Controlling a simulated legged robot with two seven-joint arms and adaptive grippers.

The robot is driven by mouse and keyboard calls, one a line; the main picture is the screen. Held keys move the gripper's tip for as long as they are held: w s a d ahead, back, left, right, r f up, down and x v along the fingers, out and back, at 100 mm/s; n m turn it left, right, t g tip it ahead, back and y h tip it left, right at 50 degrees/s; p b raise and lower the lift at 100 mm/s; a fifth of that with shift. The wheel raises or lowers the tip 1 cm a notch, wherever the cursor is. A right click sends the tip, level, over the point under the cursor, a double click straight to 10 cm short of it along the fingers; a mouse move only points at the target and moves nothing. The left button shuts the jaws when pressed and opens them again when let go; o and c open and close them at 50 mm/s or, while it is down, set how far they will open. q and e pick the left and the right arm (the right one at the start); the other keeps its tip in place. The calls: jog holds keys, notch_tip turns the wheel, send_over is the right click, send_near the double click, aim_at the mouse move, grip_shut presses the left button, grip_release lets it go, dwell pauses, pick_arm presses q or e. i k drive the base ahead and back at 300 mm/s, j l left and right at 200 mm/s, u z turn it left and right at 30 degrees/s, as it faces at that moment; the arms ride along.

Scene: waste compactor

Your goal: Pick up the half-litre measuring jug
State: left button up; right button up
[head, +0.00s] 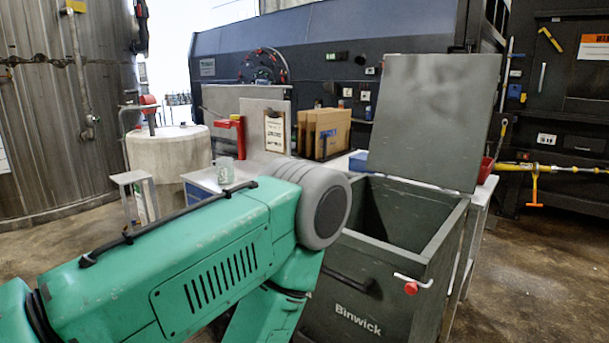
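A small, pale, translucent vessel with greenish marks, which looks like the measuring jug (225,171), stands upright on the workbench (203,180) left of centre in the head view. It is small in the picture, and its base is partly hidden behind my green arm. I cannot read its size marking. My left arm comes in from the lower left and crosses in front of the bench, bending downward at its grey joint. Neither gripper is in view.
A dark green Binwick bin (402,262) with its lid (433,120) raised stands right of my arm. Cardboard boxes (325,133), a clipboard (274,131) and a red item (232,136) are on the bench. A pale drum (168,152) and small step stool (134,184) stand left.

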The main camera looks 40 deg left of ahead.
aim_at(226, 169)
jog(key=j+z, duration=0.5)
jog(key=j, duration=0.35)
jog(key=j+z, duration=0.45)
jog(key=j, duration=0.45)
jog(key=k+j, duration=0.1)
jog(key=j, duration=1.15)
jog(key=k+j, duration=0.15)
jog(key=j, duration=0.45)
jog(key=k+j, duration=0.1)
jog(key=j, duration=1.15)
jog(key=k, duration=0.05)
